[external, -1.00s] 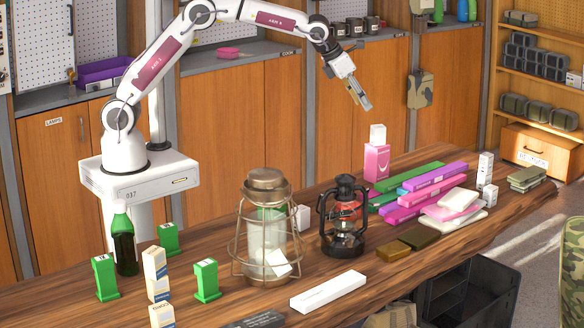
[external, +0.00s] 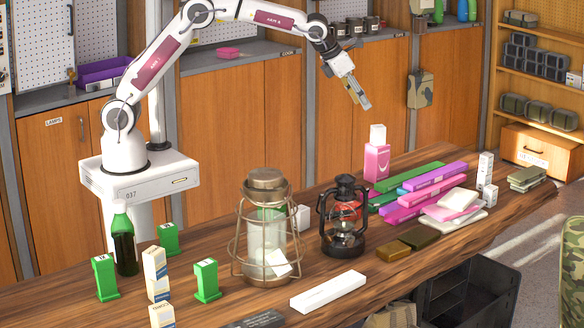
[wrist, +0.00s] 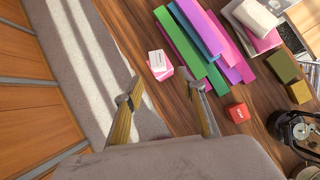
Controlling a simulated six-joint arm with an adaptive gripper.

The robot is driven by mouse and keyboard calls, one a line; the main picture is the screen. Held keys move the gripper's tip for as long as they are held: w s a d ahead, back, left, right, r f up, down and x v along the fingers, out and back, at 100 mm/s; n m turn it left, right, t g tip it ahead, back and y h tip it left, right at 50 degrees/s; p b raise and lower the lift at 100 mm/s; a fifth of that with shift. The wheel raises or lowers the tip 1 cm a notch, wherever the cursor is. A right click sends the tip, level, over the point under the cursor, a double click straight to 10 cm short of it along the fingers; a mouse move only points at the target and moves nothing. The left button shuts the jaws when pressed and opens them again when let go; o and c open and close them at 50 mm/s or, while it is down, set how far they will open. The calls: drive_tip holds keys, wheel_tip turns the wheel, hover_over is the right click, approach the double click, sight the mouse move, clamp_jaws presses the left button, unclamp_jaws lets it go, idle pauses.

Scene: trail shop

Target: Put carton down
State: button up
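My gripper (external: 360,96) is raised above the far side of the wooden table. In the wrist view my gripper (wrist: 168,106) has its two fingers wide apart with nothing between them. A pink carton (external: 377,164) stands upright on the table below and to the right of my gripper, with a small white block-shaped piece (external: 377,134) on top. In the wrist view the white piece (wrist: 157,60) and part of the pink carton (wrist: 162,74) show beyond the fingertips, apart from them. Whether the white piece is separate or a cap I cannot tell.
Green and pink long boxes (external: 432,184) lie stacked beside the pink carton. A black lantern (external: 344,222) and a large wire-caged lantern (external: 265,235) stand nearer. A red box (wrist: 238,112) lies close to the right finger in the wrist view. Green cartons (external: 206,281) and a bottle stand left.

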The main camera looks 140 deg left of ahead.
drive_tip(key=d+r+n+t+h, duration=0.1)
drive_tip(key=d+r+n, duration=0.2)
drive_tip(key=d, duration=0.9)
drive_tip(key=d+r+n+t+h, duration=0.1)
drive_tip(key=d+r+n, duration=0.3)
drive_tip(key=d, duration=0.7)
drive_tip(key=d+r+n, duration=0.3)
drive_tip(key=d, duration=0.9)
drive_tip(key=s+d+f+n+h, duration=0.1)
drive_tip(key=s+d+f+n, duration=0.1)
drive_tip(key=s+d+n, duration=0.2)
drive_tip(key=s+d+f+n+h, duration=0.1)
drive_tip(key=s+d+n, duration=0.3)
drive_tip(key=s+d, duration=0.4)
drive_tip(key=s+d+f+n+t+h, duration=0.1)
drive_tip(key=s+d+f+n+h, duration=0.1)
drive_tip(key=s+d, duration=0.5)
drive_tip(key=d+f+n, duration=0.1)
drive_tip(key=d+n, duration=0.1)
drive_tip(key=d, duration=0.3)
drive_tip(key=shift+f, duration=0.25)
drive_tip(key=shift+s, duration=0.1)
idle(0.8)
